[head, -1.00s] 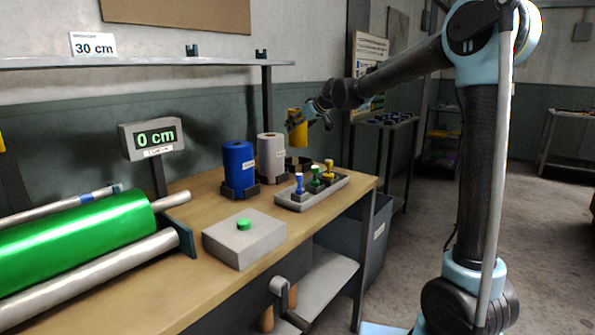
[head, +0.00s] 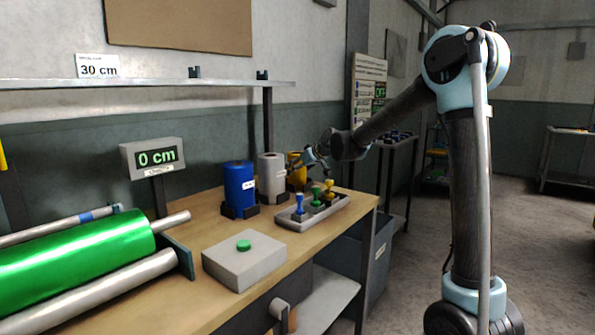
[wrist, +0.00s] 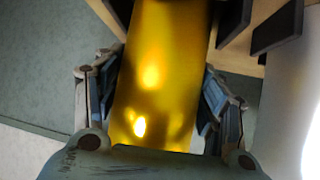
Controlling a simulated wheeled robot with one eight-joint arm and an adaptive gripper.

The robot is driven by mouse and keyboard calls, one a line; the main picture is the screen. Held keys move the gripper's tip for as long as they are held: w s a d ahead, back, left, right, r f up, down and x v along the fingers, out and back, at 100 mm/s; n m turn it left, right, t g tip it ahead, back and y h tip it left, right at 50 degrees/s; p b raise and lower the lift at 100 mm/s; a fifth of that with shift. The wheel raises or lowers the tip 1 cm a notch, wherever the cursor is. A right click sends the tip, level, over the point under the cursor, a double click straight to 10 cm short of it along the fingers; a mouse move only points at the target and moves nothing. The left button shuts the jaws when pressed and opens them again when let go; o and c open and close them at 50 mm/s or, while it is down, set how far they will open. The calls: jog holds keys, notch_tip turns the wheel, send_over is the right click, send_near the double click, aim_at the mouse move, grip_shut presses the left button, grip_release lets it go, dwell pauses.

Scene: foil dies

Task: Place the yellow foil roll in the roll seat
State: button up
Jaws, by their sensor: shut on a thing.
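The yellow foil roll (head: 297,176) stands at the back right of the workbench, beside the white roll (head: 271,178). My gripper (head: 312,162) is shut on the yellow roll from the right. In the wrist view the glossy yellow roll (wrist: 160,75) lies between the two finger pads. Dark seat brackets (wrist: 277,27) show beside its far end. The roll's seat is mostly hidden behind the roll and the stamp tray in the head view, so I cannot tell whether the roll touches its bottom.
A blue roll (head: 238,188) stands left of the white roll. A grey tray (head: 330,214) with blue, green and yellow-handled stamps is just in front. A grey box with a green button (head: 243,258) and a large green roll (head: 75,255) lie nearer. A shelf (head: 150,85) runs above.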

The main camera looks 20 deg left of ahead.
jog(key=o, duration=1.4)
jog(key=v, duration=1.2)
jog(key=s+d+f+m+h, duration=0.25)
jog(key=s+d, duration=0.25)
jog(key=d, duration=0.7)
jog(key=s+d+f+m+g+h, duration=0.1)
jog(key=s+d+f+m+h, duration=0.1)
jog(key=s+d+f, duration=0.5)
jog(key=s+d+f+m+g+h, duration=0.1)
jog(key=s+d+f, duration=0.6)
jog(key=s+d, duration=0.7)
jog(key=s+d+f+m+g+h, duration=0.2)
jog(key=s+d+f+m, duration=0.3)
jog(key=s+d+f, duration=0.3)
jog(key=shift+s+d+m+h, duration=0.25)
jog(key=shift+s+d+h, duration=0.6)
jog(key=shift+s+d, duration=0.5)
